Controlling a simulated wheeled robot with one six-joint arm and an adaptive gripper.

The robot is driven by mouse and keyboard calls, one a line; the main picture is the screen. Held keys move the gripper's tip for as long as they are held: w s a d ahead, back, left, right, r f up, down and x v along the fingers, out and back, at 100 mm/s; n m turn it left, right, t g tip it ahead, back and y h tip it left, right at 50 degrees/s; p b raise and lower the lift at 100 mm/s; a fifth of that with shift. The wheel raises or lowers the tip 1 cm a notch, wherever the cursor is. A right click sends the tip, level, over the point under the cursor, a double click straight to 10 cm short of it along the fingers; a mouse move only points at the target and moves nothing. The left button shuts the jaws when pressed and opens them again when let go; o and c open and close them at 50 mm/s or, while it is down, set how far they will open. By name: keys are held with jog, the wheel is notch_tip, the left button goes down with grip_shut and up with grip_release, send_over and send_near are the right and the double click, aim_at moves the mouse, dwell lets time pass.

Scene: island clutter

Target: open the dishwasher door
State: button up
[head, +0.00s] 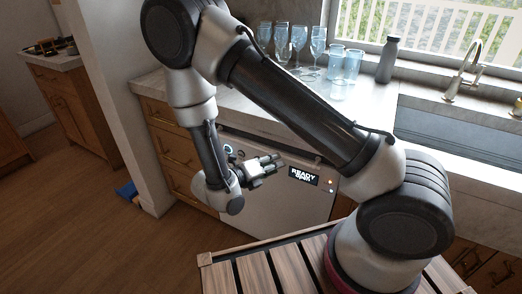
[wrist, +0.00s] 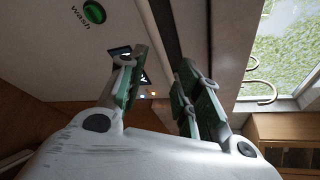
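The dishwasher (head: 270,205) has a pale front under the countertop, and its door looks shut. Its dark display (head: 304,176) reads "READY open". My gripper (head: 277,162) is in front of the upper part of the door, left of the display. In the wrist view my gripper (wrist: 155,72) has its two green-padded fingers spread apart, with no object between them. The door front (wrist: 60,45) fills the upper left there, with a green "wash" button (wrist: 94,12). A dark strip along the door's edge shows beyond the fingers. I cannot tell whether a fingertip touches the door.
Several glasses (head: 318,42) and a grey bottle (head: 388,60) stand on the countertop (head: 255,97). A sink (head: 450,140) with a tap (head: 465,70) is at the right. Wooden drawers (head: 175,148) flank the dishwasher on the left. The wooden floor (head: 90,225) at left is mostly clear.

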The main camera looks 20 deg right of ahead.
aim_at(261, 149)
jog(key=w+a+n+t+y, duration=0.35)
jog(key=w+a+n, duration=0.2)
jog(key=n, duration=0.25)
jog(key=shift+n+t+h, duration=0.55)
jog(key=shift+n, duration=0.35)
jog(key=x, duration=0.7)
jog(key=shift+w+f, duration=0.1)
jog(key=shift+w, duration=0.05)
grip_shut()
